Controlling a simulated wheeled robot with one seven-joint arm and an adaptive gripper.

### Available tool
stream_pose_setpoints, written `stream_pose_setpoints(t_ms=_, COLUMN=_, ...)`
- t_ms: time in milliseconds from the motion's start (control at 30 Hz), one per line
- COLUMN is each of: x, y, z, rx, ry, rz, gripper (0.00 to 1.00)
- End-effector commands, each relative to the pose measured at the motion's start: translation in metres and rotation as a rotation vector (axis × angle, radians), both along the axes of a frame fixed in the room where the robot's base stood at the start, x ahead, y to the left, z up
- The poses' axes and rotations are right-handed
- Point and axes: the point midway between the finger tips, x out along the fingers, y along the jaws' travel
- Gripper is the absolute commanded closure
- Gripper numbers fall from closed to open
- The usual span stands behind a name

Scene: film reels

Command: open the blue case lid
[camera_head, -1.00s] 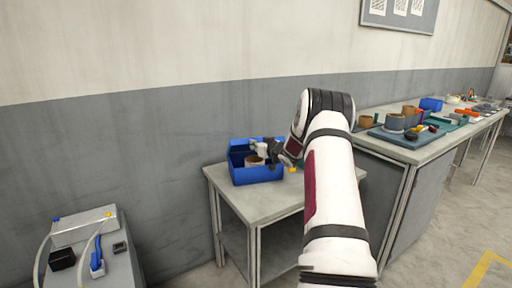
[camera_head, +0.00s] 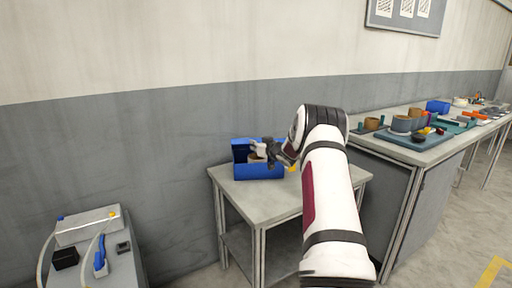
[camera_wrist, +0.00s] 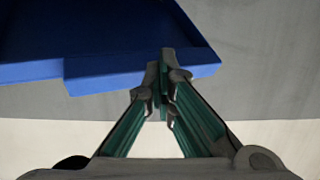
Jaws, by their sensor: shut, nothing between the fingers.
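The blue case (camera_head: 258,172) stands on the small grey table. Its lid (camera_head: 241,149) is raised at the back, and the inside shows. A tan round object sits inside, partly hidden by my gripper (camera_head: 260,150). In the head view my gripper reaches in from the right, over the open front of the case. In the wrist view a blue panel of the case (camera_wrist: 110,35) fills the upper left. My gripper's fingertips (camera_wrist: 165,58) are shut, with nothing between them, and overlap the panel's lower edge. I cannot tell whether they touch it.
A small yellow item (camera_head: 292,168) lies right of the case. The small table (camera_head: 262,208) is bare in front. A longer bench (camera_head: 400,155) with several tools and reels stands at the right. A grey box (camera_head: 87,226) with cables sits on a stand at lower left.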

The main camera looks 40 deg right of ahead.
Motion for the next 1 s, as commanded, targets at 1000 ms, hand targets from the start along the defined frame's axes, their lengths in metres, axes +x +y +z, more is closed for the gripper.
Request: stream_pose_setpoints(t_ms=1000, x=-0.013, y=0.002, z=-0.009, rx=0.002, ry=0.002, rz=-0.001, gripper=1.00)
